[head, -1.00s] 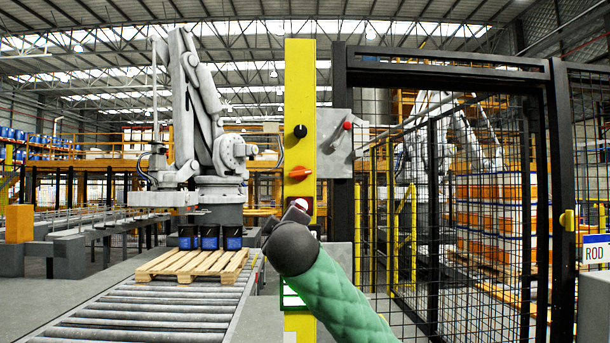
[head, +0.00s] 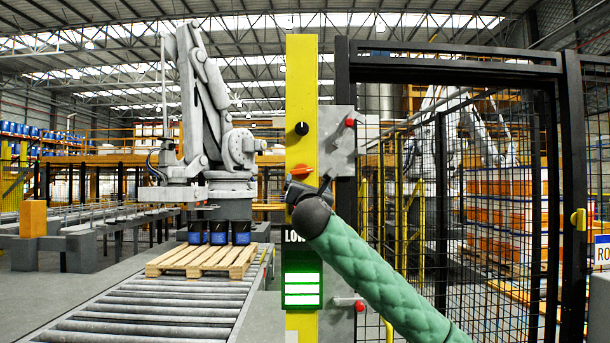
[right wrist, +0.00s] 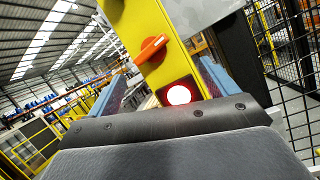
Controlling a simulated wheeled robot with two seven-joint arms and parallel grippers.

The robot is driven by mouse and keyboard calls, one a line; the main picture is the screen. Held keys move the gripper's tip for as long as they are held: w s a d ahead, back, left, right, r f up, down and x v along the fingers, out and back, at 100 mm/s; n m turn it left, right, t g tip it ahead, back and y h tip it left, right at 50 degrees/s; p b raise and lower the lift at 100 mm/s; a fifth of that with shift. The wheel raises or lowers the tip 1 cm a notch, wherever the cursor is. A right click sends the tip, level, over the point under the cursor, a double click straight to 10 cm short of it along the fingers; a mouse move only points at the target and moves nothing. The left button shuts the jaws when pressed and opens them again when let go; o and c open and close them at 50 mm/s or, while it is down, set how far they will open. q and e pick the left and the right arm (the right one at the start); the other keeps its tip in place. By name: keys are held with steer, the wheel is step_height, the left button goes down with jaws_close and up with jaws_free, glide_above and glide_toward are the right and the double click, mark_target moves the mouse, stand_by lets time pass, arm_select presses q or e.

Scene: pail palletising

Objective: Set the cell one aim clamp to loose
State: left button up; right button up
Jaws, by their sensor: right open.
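A yellow post (head: 302,85) carries a black knob (head: 301,128) and, below it, an orange handle (head: 299,172). No readable label tells which control is the aim clamp. My right gripper (head: 299,186) is just below the orange handle and partly overlaps it in the head view. In the right wrist view the orange handle (right wrist: 151,48) is tilted, beyond the fingers, with a lit red lamp (right wrist: 178,95) below it. The right gripper (right wrist: 165,85) is open, its two blue fingers apart, with nothing held. My left gripper is out of view.
A grey plate beside the post carries red-tipped levers, an upper one (head: 349,122) and a lower one (head: 347,301). A green lit panel (head: 302,289) sits low on the post. A black mesh fence (head: 490,220) stands right; a roller conveyor (head: 150,310) with a pallet (head: 205,259) lies left.

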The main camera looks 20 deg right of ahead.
mark_target(302, 173)
steer(key=w+r+n+p, duration=0.1)
steer(key=w+n, duration=0.1)
steer(key=w+r+n+p, duration=0.1)
steer(key=w+n, duration=0.1)
steer(key=w+r+n+p, duration=0.1)
steer(key=w+n, duration=0.1)
steer(key=shift+d+r+t+y+p, duration=0.2)
steer(key=shift+t+y+p, duration=0.1)
steer(key=shift+y+p, duration=0.1)
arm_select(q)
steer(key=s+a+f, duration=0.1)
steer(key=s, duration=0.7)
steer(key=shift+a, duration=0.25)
arm_select(e)
steer(key=shift+w+d, duration=0.15)
steer(key=shift+w, duration=0.35)
